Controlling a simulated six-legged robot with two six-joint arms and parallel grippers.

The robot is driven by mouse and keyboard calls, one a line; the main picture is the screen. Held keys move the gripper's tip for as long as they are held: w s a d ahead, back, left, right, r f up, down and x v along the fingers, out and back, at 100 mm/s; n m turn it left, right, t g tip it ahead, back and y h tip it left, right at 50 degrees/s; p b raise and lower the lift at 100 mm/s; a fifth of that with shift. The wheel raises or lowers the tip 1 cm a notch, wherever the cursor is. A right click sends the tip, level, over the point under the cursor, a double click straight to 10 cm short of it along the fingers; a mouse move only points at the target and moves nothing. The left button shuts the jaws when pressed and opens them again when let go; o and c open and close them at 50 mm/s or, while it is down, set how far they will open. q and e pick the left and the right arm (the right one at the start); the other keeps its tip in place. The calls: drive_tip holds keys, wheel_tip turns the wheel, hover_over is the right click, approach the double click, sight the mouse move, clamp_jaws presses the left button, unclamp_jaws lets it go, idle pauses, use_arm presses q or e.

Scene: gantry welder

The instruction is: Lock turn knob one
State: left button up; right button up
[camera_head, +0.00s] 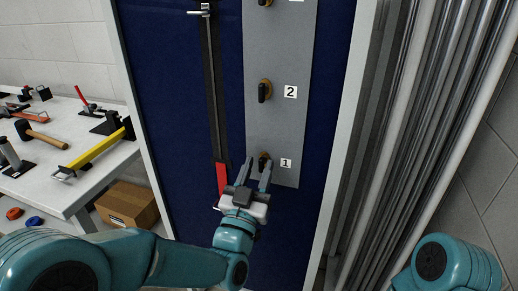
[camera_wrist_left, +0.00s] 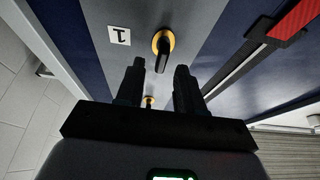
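Turn knob one, a black handle on a yellow-orange round base, sits beside the label "1" (camera_head: 285,163) low on the grey panel. In the head view the knob (camera_head: 264,159) is partly hidden by my left gripper (camera_head: 257,162). In the left wrist view the knob (camera_wrist_left: 163,43) shows whole, beside its label (camera_wrist_left: 119,35), which looks upside down. Its handle lies roughly along the panel's length. My left gripper (camera_wrist_left: 160,67) is open, and its two fingers point toward the knob. In the wrist view the knob appears beyond the fingertips, with no visible grip on it. My right gripper is out of view.
Knob two (camera_head: 264,91) is higher on the grey panel (camera_head: 279,125). A dark strip with a red end (camera_head: 222,177) runs left of the panel. A tool table (camera_head: 50,160) and cardboard box (camera_head: 128,204) stand left. Grey vertical pipes (camera_head: 400,130) stand right.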

use_arm(q)
drive_tip(key=shift+w+d+r, duration=0.2)
drive_tip(key=shift+w+r, duration=0.05)
drive_tip(key=shift+w, duration=0.3)
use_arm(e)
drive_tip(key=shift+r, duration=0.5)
use_arm(q)
clamp_jaws()
